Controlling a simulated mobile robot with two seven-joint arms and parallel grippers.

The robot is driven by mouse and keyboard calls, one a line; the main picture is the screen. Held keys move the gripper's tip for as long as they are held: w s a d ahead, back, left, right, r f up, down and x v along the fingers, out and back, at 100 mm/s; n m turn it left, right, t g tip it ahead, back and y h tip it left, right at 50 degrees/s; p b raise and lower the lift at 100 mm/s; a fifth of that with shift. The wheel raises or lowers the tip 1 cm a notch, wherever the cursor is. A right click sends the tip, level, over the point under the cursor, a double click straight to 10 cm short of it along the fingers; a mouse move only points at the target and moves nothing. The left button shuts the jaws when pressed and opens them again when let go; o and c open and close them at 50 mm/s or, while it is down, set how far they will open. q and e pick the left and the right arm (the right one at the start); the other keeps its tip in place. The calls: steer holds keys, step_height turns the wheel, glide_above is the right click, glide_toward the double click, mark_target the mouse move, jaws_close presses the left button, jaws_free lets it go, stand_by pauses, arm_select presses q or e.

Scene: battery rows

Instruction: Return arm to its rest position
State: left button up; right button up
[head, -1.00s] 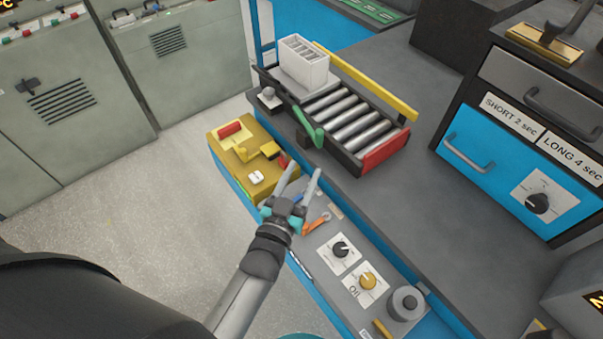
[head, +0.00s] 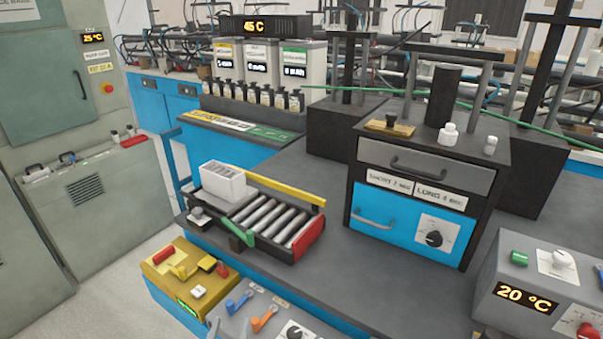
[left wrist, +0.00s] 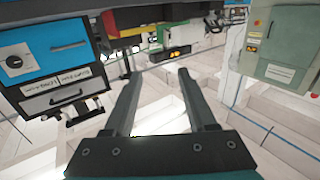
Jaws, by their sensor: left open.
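My left gripper (left wrist: 156,75) shows only in the left wrist view. Its two grey fingers are apart, with nothing between them, and appear clear of every surface. No arm of mine is visible in the head view now. My right gripper is in neither current view.
A roller tray (head: 270,220) holds a white slotted block (head: 224,183). A yellow control box (head: 185,268) stands at the bench's front left.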

arm_select(q)
steer(key=s+d+f+m+g+h+b, duration=0.15)
steer(key=s+f+g, duration=0.35)
steer(key=f, duration=0.8)
steer(key=s+f+g+b, duration=0.25)
steer(key=s+f, duration=0.35)
steer(key=f, duration=0.6)
steer(key=s+a+f+g, duration=0.2)
steer(key=s+f, duration=0.3)
steer(key=s, duration=0.3)
steer(key=s+a+f+g+y+b, duration=0.1)
steer(key=s+f+g, duration=0.3)
steer(key=s, duration=0.5)
steer(key=s+a+f+g+b, duration=0.1)
steer(key=s+a+f+g, duration=0.2)
steer(key=s+f, duration=0.5)
steer(key=shift+s+a+m, duration=0.15)
steer(key=shift+s+m, duration=0.2)
steer(key=shift+m, duration=0.1)
arm_select(e)
step_height(320, 180, down, 6)
steer(key=w, duration=0.1)
steer(key=shift+w, duration=0.2)
